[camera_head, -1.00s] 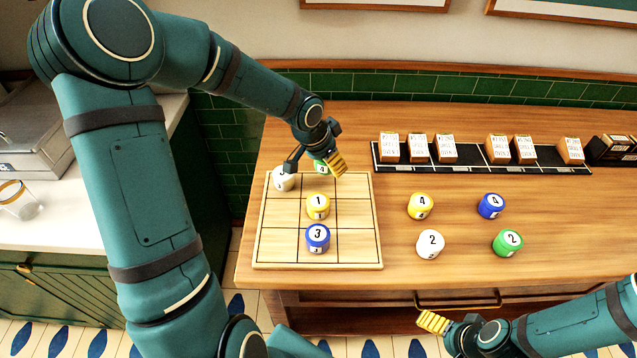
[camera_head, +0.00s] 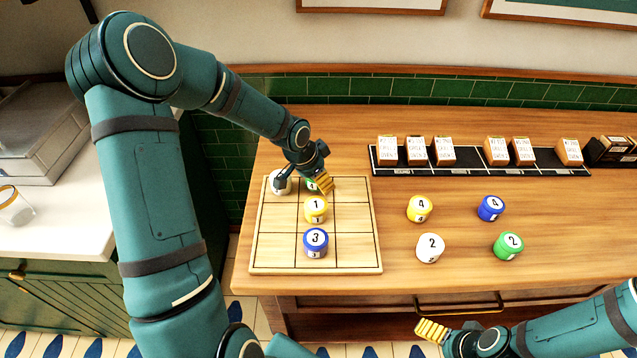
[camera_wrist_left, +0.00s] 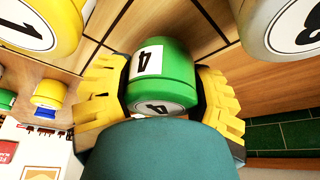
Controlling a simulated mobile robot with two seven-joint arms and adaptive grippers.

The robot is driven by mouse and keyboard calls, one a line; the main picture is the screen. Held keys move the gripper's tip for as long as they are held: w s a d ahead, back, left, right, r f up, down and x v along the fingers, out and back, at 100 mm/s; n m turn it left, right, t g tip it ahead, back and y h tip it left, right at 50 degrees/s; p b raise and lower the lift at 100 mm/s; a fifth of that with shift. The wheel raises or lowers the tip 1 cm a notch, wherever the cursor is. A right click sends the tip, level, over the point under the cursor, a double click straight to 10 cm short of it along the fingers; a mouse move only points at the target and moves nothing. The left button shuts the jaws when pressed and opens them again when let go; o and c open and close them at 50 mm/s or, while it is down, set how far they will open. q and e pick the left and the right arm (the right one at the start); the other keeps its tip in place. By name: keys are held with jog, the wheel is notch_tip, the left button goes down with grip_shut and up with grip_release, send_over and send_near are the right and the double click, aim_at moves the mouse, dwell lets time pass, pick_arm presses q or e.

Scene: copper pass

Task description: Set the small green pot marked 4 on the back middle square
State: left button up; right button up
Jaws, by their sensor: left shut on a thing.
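The small green pot marked 4 (camera_wrist_left: 165,75) is between the yellow fingers of my left gripper (camera_wrist_left: 160,95), which is shut on it. In the head view only a sliver of the green pot (camera_head: 312,185) shows beneath my left gripper (camera_head: 304,184), at the back middle square of the wooden grid board (camera_head: 359,254). I cannot tell whether the pot touches the board. My right gripper (camera_head: 432,330) is at the lower right, in front of the counter; its fingers look close together, but whether it is open or shut is unclear.
On the board, a white pot (camera_head: 280,183) sits back left, a yellow pot marked 1 (camera_head: 316,209) centre and a blue pot marked 3 (camera_head: 316,242) front middle. Yellow (camera_head: 419,208), blue (camera_head: 491,208), white (camera_head: 430,248) and green (camera_head: 508,245) pots stand right. A black rack (camera_head: 470,158) lies behind.

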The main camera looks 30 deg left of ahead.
pick_arm(q)
jog(key=shift+f, duration=0.75)
jog(key=shift+r, duration=0.1)
jog(key=o, duration=1.3)
jog(key=shift+f, duration=0.2)
jog(key=shift+o, duration=0.2)
jog(key=shift+r, duration=0.1)
jog(key=shift+r, duration=0.3)
jog(key=p+v, duration=0.3)
jog(key=v, duration=0.8)
jog(key=shift+s+r, duration=0.2)
jog(key=shift+r, duration=0.05)
